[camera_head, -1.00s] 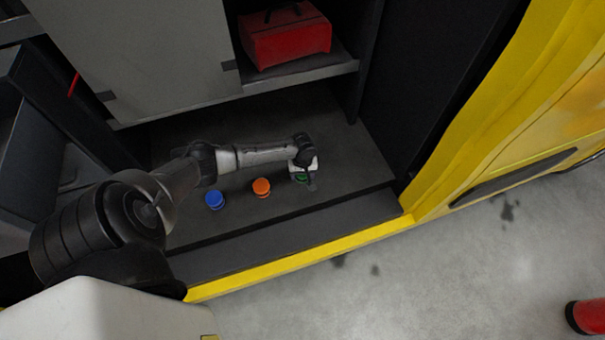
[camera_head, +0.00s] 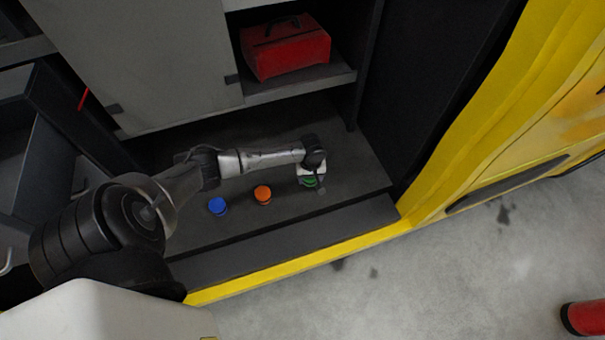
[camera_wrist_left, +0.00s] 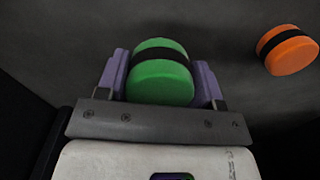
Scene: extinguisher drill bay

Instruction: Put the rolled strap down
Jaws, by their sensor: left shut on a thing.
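A green rolled strap with a black band (camera_wrist_left: 162,80) sits between the purple fingers of my left gripper (camera_wrist_left: 161,82) in the left wrist view. The gripper is shut on it. In the head view my left gripper (camera_head: 311,180) is over the dark compartment floor (camera_head: 345,160), with a bit of the green strap (camera_head: 309,182) showing below it. I cannot tell whether the strap touches the floor. My right gripper is not in view.
An orange rolled strap (camera_head: 263,193) and a blue one (camera_head: 217,206) stand to the left on the compartment floor. A red bag (camera_head: 288,50) sits on a shelf behind. A yellow edge (camera_head: 300,262) runs along the front. A dark wall (camera_head: 410,90) stands at right.

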